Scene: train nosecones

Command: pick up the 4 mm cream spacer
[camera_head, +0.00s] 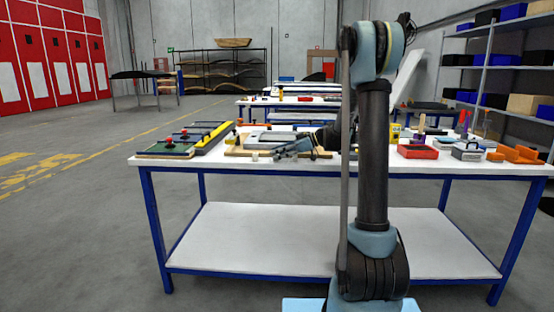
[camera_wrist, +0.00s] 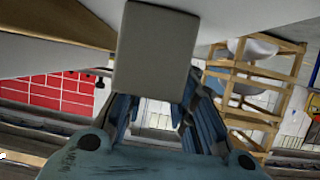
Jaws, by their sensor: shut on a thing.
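My gripper (camera_head: 280,153) is at the front middle of the white table (camera_head: 200,161), low over its top in the head view.
A green board with a red knob (camera_head: 168,146) and a yellow-edged tray (camera_head: 212,138) lie at the left. A red bin (camera_head: 417,152), a grey box (camera_head: 467,151) and orange blocks (camera_head: 518,154) stand at the right.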

